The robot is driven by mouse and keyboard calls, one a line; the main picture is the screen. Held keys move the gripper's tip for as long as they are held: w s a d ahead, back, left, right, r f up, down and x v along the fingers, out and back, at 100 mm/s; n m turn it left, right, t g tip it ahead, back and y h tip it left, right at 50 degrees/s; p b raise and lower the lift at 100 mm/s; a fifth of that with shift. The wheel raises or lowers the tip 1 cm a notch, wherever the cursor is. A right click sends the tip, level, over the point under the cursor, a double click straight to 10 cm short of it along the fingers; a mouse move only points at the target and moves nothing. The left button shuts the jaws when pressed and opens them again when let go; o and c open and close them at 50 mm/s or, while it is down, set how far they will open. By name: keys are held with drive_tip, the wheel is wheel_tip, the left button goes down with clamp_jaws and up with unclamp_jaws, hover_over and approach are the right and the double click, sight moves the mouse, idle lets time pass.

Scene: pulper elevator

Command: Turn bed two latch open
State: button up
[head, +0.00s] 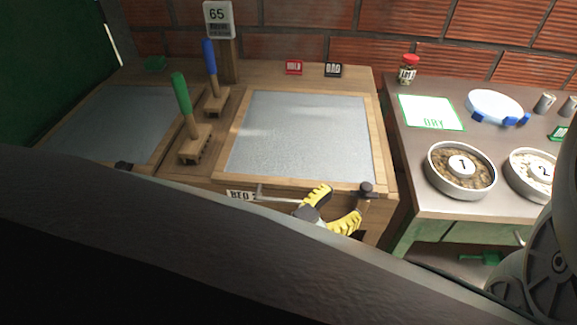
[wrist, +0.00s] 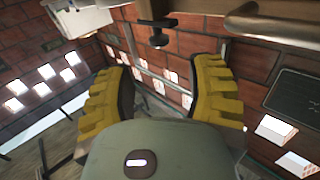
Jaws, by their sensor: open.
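The bed with the "BED" label (head: 240,195) is a wooden frame with a grey mesh panel (head: 300,135); the label's number is partly covered. A dark knob-like latch (head: 366,188) sits at its front right corner. My gripper (head: 343,202) has yellow ribbed fingers, spread open and empty, just left of and below this latch. In the wrist view the open fingers (wrist: 162,72) frame a gap, and a dark knob (wrist: 158,38) shows beyond and above it. I see no contact between fingers and latch.
A pale bar handle (head: 280,197) lies left of my gripper. Green (head: 180,92) and blue (head: 209,55) handled tools stand left of the mesh panel. Bowls of beans, marked 1 (head: 462,185) and 2 (head: 545,186), stand on the right table.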

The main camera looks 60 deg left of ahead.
drive_tip(key=shift+s+d, duration=0.1)
drive_tip(key=shift+s, duration=0.9)
